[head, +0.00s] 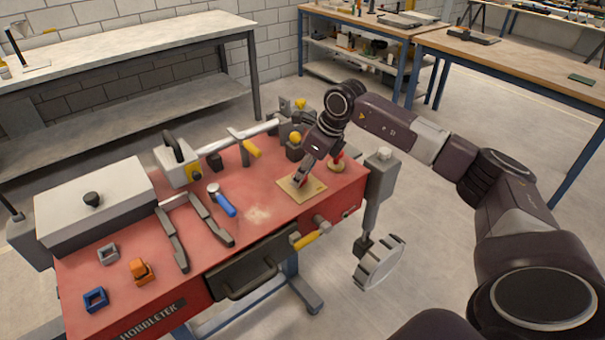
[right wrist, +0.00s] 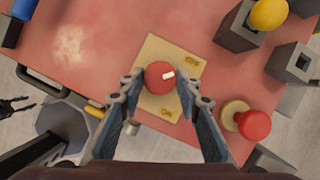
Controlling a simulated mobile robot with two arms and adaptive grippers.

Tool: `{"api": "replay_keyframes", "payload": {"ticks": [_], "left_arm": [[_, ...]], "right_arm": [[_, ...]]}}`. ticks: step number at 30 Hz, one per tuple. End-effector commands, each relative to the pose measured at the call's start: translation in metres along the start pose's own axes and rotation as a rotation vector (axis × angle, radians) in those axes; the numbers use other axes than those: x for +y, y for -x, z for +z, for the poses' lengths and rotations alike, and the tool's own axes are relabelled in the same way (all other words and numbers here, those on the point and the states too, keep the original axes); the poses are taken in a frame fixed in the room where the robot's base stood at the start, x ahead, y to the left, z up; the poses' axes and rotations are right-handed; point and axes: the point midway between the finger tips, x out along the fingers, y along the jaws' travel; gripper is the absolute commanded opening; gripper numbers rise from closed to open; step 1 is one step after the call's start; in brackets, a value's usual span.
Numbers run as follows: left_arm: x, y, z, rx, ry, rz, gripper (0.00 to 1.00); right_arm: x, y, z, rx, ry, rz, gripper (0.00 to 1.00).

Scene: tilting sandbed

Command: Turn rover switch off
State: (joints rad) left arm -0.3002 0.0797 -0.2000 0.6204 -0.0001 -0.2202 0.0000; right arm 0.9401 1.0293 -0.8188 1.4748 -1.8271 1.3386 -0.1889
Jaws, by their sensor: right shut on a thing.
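The rover switch is a round red knob (right wrist: 160,76) with a white mark, on a tan square plate (right wrist: 182,50). The plate lies on the red bench top near its right end in the head view (head: 304,195). Yellow lettering sits at the plate's upper right and lower edge; the lower reads ON, the upper is blurred. The white mark points right and slightly up in the right wrist view. My right gripper (right wrist: 161,84) is shut on the knob, one finger on each side. In the head view my right gripper (head: 301,181) hides most of the knob.
A red mushroom button (right wrist: 252,125) stands close to the right finger. Grey blocks with a yellow ball (right wrist: 269,14) are beyond it.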

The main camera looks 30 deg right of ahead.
Motion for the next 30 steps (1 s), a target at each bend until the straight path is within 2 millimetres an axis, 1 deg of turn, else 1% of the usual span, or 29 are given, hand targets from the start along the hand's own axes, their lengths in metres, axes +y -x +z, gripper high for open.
{"api": "replay_keyframes", "payload": {"ticks": [5,6,9,11,19,22,26,30], "left_arm": [[0.000,0.000,0.000,0.000,0.000,0.000,0.40],[0.000,0.000,0.000,0.000,0.000,0.000,0.40],[0.000,0.000,0.000,0.000,0.000,0.000,0.40],[0.000,0.000,0.000,0.000,0.000,0.000,0.40],[-0.003,0.000,0.002,-0.002,0.000,-0.003,0.40],[-0.002,0.000,0.001,-0.002,0.000,-0.003,0.40],[-0.001,0.000,0.001,-0.001,0.000,-0.002,0.40],[-0.001,0.000,0.000,-0.001,0.000,-0.001,0.40]], "right_arm": [[-0.001,0.001,0.000,-0.001,0.002,-0.002,0.07],[-0.001,0.001,0.000,-0.001,0.002,-0.002,0.32],[-0.001,0.001,0.000,-0.001,0.001,-0.002,0.43],[-0.001,0.000,0.000,-0.001,0.001,-0.002,0.49],[0.000,0.001,0.000,-0.001,0.000,-0.002,0.49],[-0.001,0.008,0.001,-0.002,0.000,-0.003,0.49],[-0.001,0.028,0.001,-0.003,0.000,-0.004,0.49],[-0.001,0.059,0.001,-0.003,0.001,-0.004,0.49]]}}
